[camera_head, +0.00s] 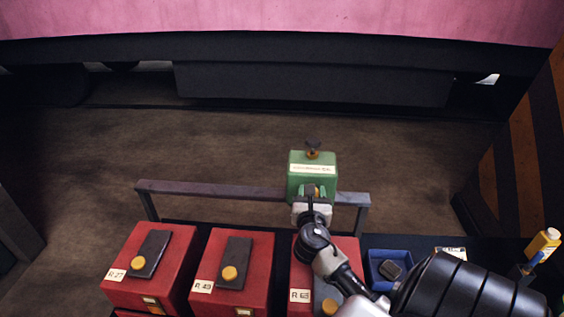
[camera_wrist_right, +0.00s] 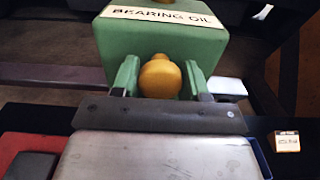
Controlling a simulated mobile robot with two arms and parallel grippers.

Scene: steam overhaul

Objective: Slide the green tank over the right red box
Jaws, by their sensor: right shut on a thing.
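The green tank (camera_head: 312,164), labelled "BEARING OIL", is held by my right gripper (camera_head: 313,193) at the rear rail. It fills the top of the right wrist view (camera_wrist_right: 160,42), with a yellow knob (camera_wrist_right: 160,77) between two green uprights. My right gripper (camera_wrist_right: 160,92) is shut at this near side of the tank; its exact contact is partly hidden. The right red box (camera_head: 348,246), labelled R 63, lies nearer than the tank, partly covered by my right arm. Whether the tank touches the rail is unclear. My left gripper is out of view.
A grey rail (camera_head: 220,189) runs behind the boxes. The middle red box (camera_head: 258,250) and left red box (camera_head: 180,245) carry dark plates with yellow knobs. A blue tray (camera_head: 373,277) is right of the right box. A yellow bottle (camera_head: 543,242) stands far right. Brown floor lies beyond.

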